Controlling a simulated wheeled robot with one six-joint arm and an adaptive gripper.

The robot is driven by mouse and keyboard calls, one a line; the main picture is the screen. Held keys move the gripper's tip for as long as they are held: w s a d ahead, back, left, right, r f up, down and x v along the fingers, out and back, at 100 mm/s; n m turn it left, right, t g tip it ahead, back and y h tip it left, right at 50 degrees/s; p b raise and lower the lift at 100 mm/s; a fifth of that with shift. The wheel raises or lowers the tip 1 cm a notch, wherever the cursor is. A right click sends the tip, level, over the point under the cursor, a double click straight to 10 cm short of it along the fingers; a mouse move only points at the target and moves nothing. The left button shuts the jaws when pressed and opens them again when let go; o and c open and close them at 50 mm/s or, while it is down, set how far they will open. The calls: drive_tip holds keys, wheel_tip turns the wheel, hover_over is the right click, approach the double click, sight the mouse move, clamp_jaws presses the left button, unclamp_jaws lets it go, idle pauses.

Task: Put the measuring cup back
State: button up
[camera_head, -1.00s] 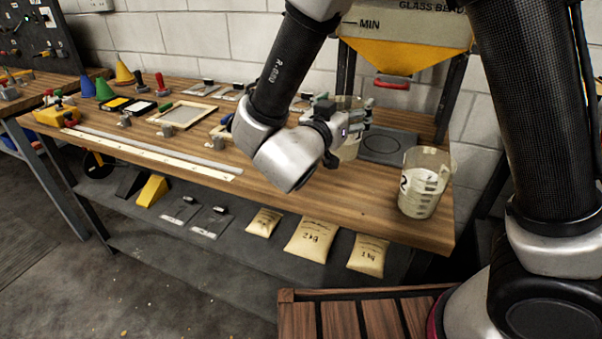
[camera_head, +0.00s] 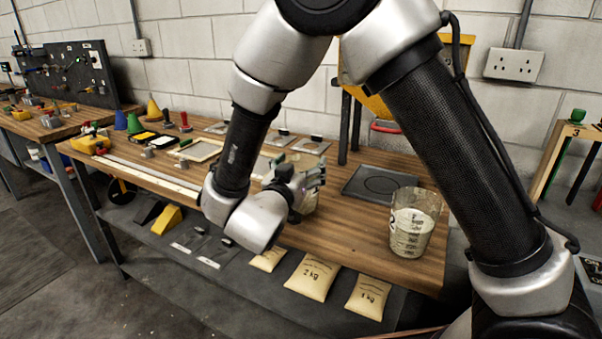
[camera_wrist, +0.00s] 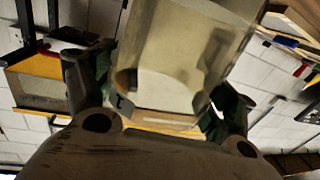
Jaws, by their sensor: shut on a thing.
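My gripper (camera_head: 308,180) is shut on a clear measuring cup (camera_head: 310,202), over the wooden bench to the left of the dark square pad (camera_head: 352,184). The arm and fingers hide most of this cup in the head view. In the wrist view the held cup (camera_wrist: 185,55) fills the upper middle between the two fingers, with pale contents or tint. I cannot tell whether its base touches the bench. A second clear measuring cup (camera_head: 411,228), with dark markings and pale contents, stands upright at the bench's right front, apart from my gripper.
A yellow hopper (camera_head: 372,106) stands behind the pad, partly hidden by my arm. Framed plates, coloured cones and a long pale straightedge (camera_head: 150,176) lie along the bench (camera_head: 345,230) to the left. Filled bags (camera_head: 312,277) lie on the lower shelf.

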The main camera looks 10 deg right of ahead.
drive_tip(key=shift+f, duration=0.65)
drive_tip(key=o, duration=1.8)
drive_tip(key=shift+f, duration=0.15)
drive_tip(key=shift+o, duration=0.2)
drive_tip(key=v, duration=1.2)
drive_tip(key=shift+s, duration=0.15)
